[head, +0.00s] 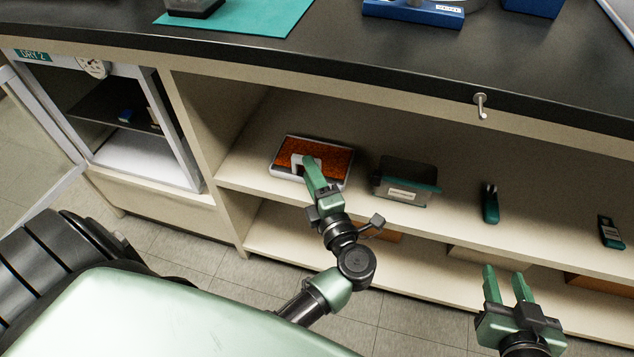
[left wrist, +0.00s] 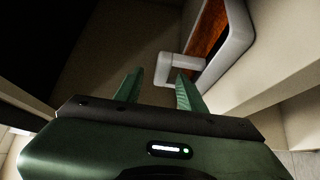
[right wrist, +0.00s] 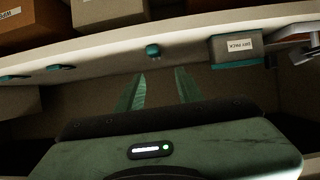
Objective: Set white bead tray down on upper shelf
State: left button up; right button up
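The white bead tray (head: 345,182), a white-rimmed tray full of orange-brown beads, rests on the upper shelf (head: 245,170) near its left end. It also shows at the upper right of the left wrist view (left wrist: 238,45), with its white loop handle (left wrist: 165,80). My left gripper (head: 306,160) is over the tray's near left side at the handle. In the left wrist view its fingers (left wrist: 158,75) are apart, with the handle at their tips; I see no clamping. My right gripper (head: 504,272) is open and empty, in front of the lower shelf.
A teal-edged labelled box (head: 405,185) stands right of the tray. Small teal items (head: 490,205) (head: 611,232) stand further right, with bare shelf between them. The black countertop (head: 330,60) overhangs the shelves. A dry cabinet (head: 125,120) stands open at left.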

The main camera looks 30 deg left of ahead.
pick_arm(q)
jog(key=d+r+m+t+h, duration=1.1)
jog(key=d+m+h, duration=0.5)
jog(key=m, duration=0.5)
jog(key=s+a+f+m+g, duration=0.5)
jog(key=s+f+m+g, duration=0.2)
jog(key=f+m+g, duration=0.2)
jog(key=shift+s+a+f+m+g, duration=0.15)
jog(key=shift+a+f+m+g, duration=0.25)
jog(key=shift+g, duration=0.5)
pick_arm(e)
jog(key=shift+s+d+f+g+h, duration=0.15)
jog(key=shift+s+f+g, duration=0.2)
jog(key=shift+f, duration=0.15)
jog(key=shift+s+d+f+g+h, duration=0.15)
jog(key=shift+s+f+g, duration=0.2)
jog(key=shift+f, duration=0.1)
pick_arm(q)
jog(key=shift+f, duration=0.1)
